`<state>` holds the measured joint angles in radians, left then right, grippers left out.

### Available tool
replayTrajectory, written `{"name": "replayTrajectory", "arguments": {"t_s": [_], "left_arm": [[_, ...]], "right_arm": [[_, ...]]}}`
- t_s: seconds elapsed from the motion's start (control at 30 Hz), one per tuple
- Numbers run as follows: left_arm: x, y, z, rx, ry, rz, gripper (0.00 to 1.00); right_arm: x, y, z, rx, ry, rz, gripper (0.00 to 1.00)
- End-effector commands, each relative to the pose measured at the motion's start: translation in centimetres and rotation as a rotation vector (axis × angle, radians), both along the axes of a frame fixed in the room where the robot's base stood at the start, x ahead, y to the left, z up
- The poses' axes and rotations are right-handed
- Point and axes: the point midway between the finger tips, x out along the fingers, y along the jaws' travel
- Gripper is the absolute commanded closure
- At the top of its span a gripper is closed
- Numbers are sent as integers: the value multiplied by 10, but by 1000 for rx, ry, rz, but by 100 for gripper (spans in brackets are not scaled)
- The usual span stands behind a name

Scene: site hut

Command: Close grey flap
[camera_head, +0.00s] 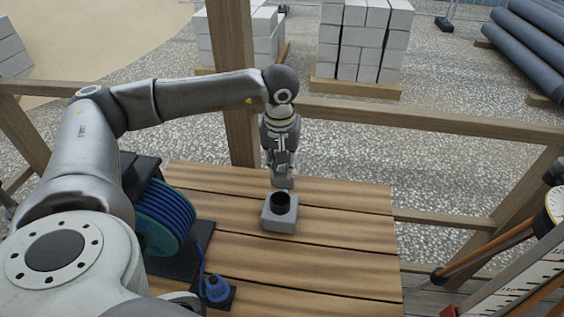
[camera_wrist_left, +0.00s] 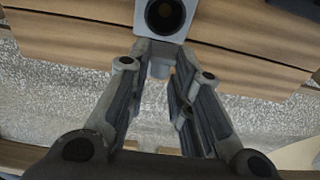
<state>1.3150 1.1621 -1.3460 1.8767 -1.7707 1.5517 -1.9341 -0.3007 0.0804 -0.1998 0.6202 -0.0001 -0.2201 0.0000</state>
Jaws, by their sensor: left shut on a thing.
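A small grey box (camera_head: 280,222) with a round black opening on top sits on the plank table. Its pale top and dark round opening also show at the top of the left wrist view (camera_wrist_left: 140,13). The grey flap (camera_wrist_left: 158,48) seems to stand at the box's far side, mostly hidden by my fingers. My left gripper (camera_head: 283,182) points down just behind the box. In the wrist view its fingertips come together beside the box, shut on the grey flap. My right gripper is not in view.
A blue hose reel (camera_head: 165,218) stands on the table's left, with a blue fitting (camera_head: 216,288) in front of it. The wooden table (camera_head: 340,240) is clear right of the box. Wooden rails (camera_head: 430,121) run behind, with block stacks (camera_head: 362,40) beyond.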

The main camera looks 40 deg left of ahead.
Motion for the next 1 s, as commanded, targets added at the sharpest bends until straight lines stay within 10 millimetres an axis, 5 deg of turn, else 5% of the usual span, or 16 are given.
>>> {"name": "replayTrajectory", "arguments": {"t_s": [0.2,0.23,0.37,0.73,1.0], "left_arm": [[-4,-2,-3,-3,17,-5,100],[-4,-2,-3,-3,18,-5,78],[-3,-2,-3,-2,14,-5,63],[-1,-1,4,-2,4,-2,63],[-5,-4,53,-3,2,-3,63]], "right_arm": [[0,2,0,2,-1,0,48],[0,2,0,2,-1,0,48],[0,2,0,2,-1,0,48],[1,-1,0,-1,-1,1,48],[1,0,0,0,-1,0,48]]}}
